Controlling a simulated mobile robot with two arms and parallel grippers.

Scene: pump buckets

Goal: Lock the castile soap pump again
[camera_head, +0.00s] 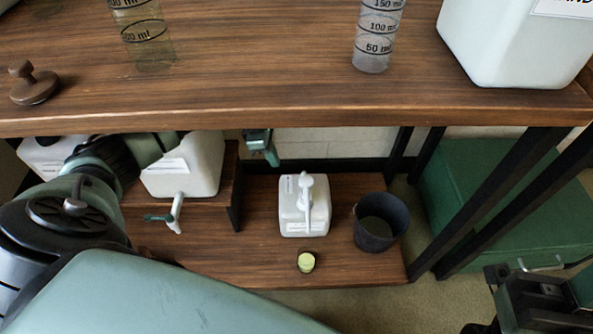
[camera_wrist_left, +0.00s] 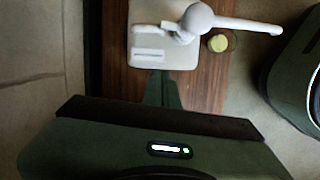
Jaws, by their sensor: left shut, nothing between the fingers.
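A white pump container (camera_head: 292,226) with a label too small to read stands on the lower shelf. Its white pump head (camera_head: 306,181) is on top, with the spout over the container's front side. In the left wrist view the rounded pump head (camera_wrist_left: 197,18) shows with its spout to the right; whether it is locked I cannot tell. My left gripper (camera_head: 272,158) is shut and empty, behind and left of the container in the head view. Its fingers (camera_wrist_left: 163,88) point at the container, apart from the pump. My right gripper (camera_head: 540,300) shows partly at the lower right.
A dark bucket (camera_head: 377,229) stands right of the container, and a small cup with yellow-green contents (camera_head: 306,262) stands in front. Another white container (camera_head: 196,170) with a tap is at the left. The upper tabletop (camera_head: 260,60) overhangs the shelf, with dark legs at the right.

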